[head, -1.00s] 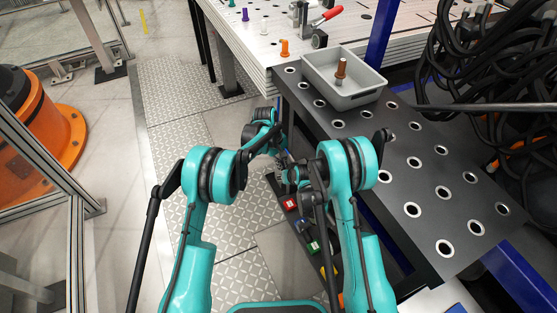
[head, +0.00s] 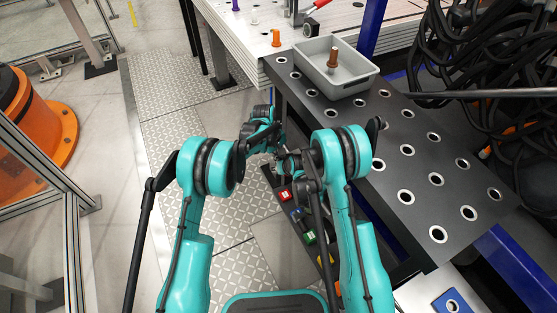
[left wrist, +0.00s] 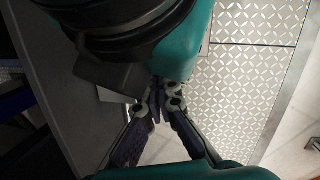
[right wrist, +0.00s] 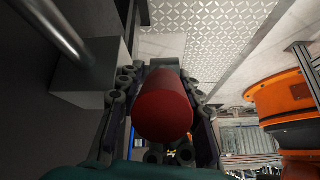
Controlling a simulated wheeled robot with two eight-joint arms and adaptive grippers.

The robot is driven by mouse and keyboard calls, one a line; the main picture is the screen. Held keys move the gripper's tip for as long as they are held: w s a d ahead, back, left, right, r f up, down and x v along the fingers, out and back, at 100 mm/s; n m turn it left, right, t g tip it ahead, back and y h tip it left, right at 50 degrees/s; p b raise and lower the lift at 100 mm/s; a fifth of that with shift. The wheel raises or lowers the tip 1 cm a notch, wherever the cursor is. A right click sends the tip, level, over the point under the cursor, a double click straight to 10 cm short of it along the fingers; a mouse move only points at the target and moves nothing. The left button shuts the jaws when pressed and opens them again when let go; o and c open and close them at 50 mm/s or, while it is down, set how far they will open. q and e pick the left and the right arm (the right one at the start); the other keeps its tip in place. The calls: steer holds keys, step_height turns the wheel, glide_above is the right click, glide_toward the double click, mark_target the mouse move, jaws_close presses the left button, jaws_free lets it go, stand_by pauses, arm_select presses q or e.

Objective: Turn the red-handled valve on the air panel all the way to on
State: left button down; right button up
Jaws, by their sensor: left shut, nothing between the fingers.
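The red handle (left wrist: 160,108) is not visible in the left wrist view's clear part, so I place it by the right wrist view, where a red rounded handle (right wrist: 164,107) shows end-on, close to the camera. My right gripper (right wrist: 160,82) has its fingers on either side of this handle; whether they press on it is unclear. My left gripper (left wrist: 157,102) is shut and empty, its tips together over pale floor.
A black perforated table (head: 400,165) carries a grey bin (head: 347,83) with a brown peg. Black cables hang at the right. Patterned floor plates lie clear to the left.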

arm_select(q)
steer(key=shift+a, duration=0.1)
arm_select(e)
steer(key=shift+s+r, duration=0.1)
arm_select(q)
steer(key=shift+w, duration=0.1)
arm_select(e)
steer(key=shift+s+r, duration=0.15)
steer(key=shift+r, duration=0.05)
arm_select(q)
steer(key=shift+a+r, duration=0.1)
arm_select(e)
steer(key=v, duration=0.7)
steer(key=shift+r, duration=0.15)
steer(key=w+a+r+v, duration=0.1)
steer(key=v, duration=2)
arm_select(q)
steer(key=shift+s+t, duration=0.25)
steer(key=shift+t, duration=0.05)
arm_select(e)
steer(key=s+d+r+h, duration=0.1)
steer(key=s+d+r, duration=0.2)
steer(key=s, duration=0.5)
steer(key=s+d+r+m+h, duration=0.1)
steer(key=s+d+r, duration=0.2)
steer(key=s, duration=0.6)
steer(key=shift+d+t, duration=0.3)
steer(key=shift+d, duration=0.15)
